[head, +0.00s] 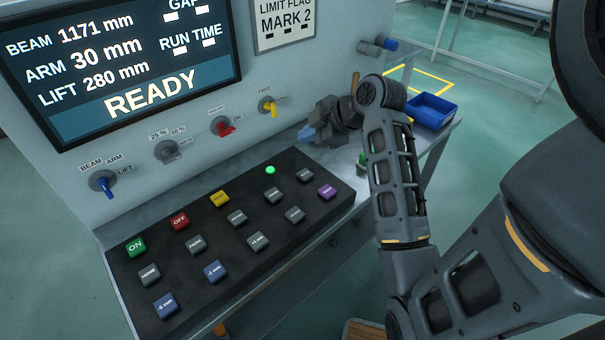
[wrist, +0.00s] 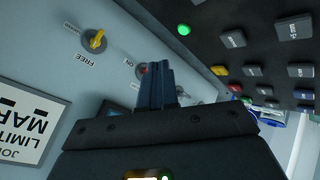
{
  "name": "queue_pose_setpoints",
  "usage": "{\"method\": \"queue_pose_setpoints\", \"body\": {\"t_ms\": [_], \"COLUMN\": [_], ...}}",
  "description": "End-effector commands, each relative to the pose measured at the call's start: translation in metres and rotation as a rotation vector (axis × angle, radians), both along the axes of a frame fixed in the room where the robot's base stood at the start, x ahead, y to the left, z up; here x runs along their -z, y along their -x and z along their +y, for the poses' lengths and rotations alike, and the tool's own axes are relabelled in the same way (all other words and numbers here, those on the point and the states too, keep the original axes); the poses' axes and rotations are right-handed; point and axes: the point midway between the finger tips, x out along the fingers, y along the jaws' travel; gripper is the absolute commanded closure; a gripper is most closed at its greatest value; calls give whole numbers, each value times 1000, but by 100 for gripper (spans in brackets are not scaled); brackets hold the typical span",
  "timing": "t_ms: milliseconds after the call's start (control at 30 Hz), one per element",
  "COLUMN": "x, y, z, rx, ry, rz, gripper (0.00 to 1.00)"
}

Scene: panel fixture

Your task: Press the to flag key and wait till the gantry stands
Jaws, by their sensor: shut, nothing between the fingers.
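The key panel (head: 240,235) is a dark sloped board with several coloured and grey keys; most legends are too small to read, so I cannot tell which is the to flag key. The green ON key (head: 135,246), red OFF key (head: 180,221), a yellow key (head: 219,199) and a purple key (head: 326,192) stand out. A green lamp (head: 270,170) is lit; it also shows in the wrist view (wrist: 184,29). My gripper (head: 307,133) is shut and empty, above the panel's far right edge, clear of the keys. Its fingers (wrist: 155,88) are together. The gantry is not recognisable in view.
The screen (head: 120,60) reads beam 1171 mm, arm 30 mm, lift 280 mm, READY. Rotary switches, including a yellow one (head: 267,106) and a red one (head: 225,127), line the wall close to my gripper. A blue bin (head: 432,110) stands right of my forearm.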

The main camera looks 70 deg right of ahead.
Motion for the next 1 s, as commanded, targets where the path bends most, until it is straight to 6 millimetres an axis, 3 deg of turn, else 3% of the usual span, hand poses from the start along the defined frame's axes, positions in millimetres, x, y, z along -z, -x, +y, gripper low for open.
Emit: {"method": "queue_pose_setpoints", "body": {"t_ms": [267, 733, 1000], "x": [10, 67, 88], "y": [0, 0, 0], "z": [0, 0, 0], "rx": [1, 2, 1], "ry": [-1, -1, -1], "rz": [0, 0, 0], "gripper": [100, 100, 100]}}
